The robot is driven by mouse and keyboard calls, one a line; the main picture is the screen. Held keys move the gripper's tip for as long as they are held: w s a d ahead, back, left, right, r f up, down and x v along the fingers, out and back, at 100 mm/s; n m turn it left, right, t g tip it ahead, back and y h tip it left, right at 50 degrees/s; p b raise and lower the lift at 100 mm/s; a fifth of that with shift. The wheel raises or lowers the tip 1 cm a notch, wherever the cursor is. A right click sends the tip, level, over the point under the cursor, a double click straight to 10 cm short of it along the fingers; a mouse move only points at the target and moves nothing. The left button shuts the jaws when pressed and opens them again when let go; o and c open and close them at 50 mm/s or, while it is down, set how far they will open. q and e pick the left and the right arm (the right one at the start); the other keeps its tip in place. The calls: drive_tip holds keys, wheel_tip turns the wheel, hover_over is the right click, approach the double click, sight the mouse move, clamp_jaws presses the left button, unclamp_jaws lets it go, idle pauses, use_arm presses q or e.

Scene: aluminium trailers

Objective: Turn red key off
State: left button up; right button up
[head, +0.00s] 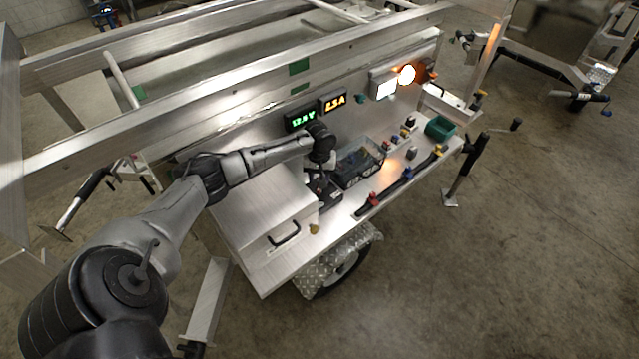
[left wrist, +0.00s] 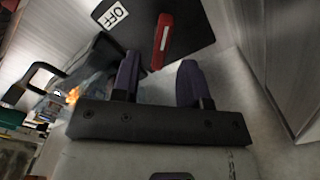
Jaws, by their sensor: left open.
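The red key (left wrist: 162,42) shows in the left wrist view on a black plate (left wrist: 190,22), with a white label reading OFF (left wrist: 115,14) to its left. My left gripper (left wrist: 158,68) is open, its two dark purple fingers apart. The key appears just beyond the fingertips, roughly between them, with nothing held; I cannot tell whether they touch it. In the head view my left gripper (head: 320,183) points down at the trailer's shelf, between the metal box and the dark bin. It hides the key there. My right gripper is not in view.
A metal box (head: 262,208) with a black handle stands left of the gripper. A dark see-through bin (head: 358,164) is close on its right. Green (head: 300,119) and amber (head: 333,103) displays sit on the panel behind. A green bin (head: 440,128) stands at the far right.

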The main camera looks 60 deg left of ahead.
use_arm(q)
drive_tip(key=shift+f+b, duration=0.3)
drive_tip(key=shift+f, duration=1)
clamp_jaws()
